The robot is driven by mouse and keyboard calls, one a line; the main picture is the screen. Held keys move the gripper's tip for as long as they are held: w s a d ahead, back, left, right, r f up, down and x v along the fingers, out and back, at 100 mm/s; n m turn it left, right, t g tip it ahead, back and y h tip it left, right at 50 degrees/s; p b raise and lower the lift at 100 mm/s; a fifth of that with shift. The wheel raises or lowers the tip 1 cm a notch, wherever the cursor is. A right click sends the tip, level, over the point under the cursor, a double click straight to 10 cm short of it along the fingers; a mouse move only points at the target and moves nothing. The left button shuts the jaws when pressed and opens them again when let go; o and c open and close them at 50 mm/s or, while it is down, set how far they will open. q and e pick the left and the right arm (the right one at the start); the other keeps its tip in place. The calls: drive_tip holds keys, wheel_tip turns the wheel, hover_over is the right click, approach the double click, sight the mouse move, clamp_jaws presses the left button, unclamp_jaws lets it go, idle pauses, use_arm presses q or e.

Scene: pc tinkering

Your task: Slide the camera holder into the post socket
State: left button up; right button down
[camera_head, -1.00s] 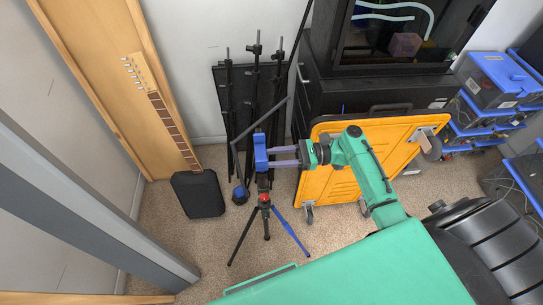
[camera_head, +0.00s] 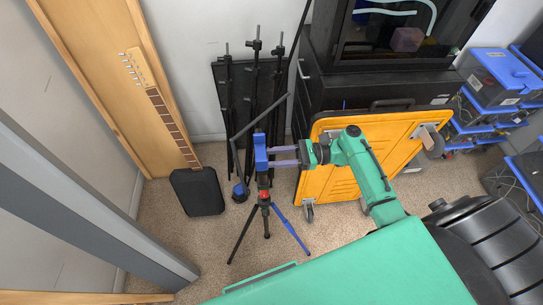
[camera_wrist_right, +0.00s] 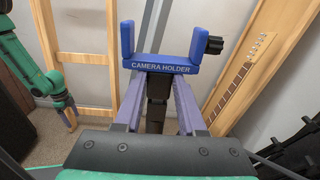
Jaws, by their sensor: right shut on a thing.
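The blue camera holder (camera_head: 260,152), a U-shaped cradle, is held by my right gripper (camera_head: 283,156), whose purple fingers reach in from the right. In the right wrist view the holder (camera_wrist_right: 160,64) shows its "CAMERA HOLDER" label and a black knob, and my right gripper (camera_wrist_right: 157,100) is shut on it with a black stem between its fingers. In the head view the holder is upright above the tripod (camera_head: 265,215), in line with its red-and-black head (camera_head: 264,197). I cannot tell whether stem and socket touch. My left gripper (camera_wrist_right: 68,116) shows small in the wrist view; its opening is unclear.
Black stands (camera_head: 253,100) lean at the wall behind the holder. A grey boom with a blue end (camera_head: 240,192) is close left of the tripod. An orange wheeled board (camera_head: 325,184) is at the right.

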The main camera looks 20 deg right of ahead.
drive_tip(key=shift+f, duration=0.25)
drive_tip(key=shift+c, duration=2.1)
unclamp_jaws()
drive_tip(key=shift+r, duration=0.1)
drive_tip(key=v, duration=0.5)
drive_tip(key=shift+d, duration=0.1)
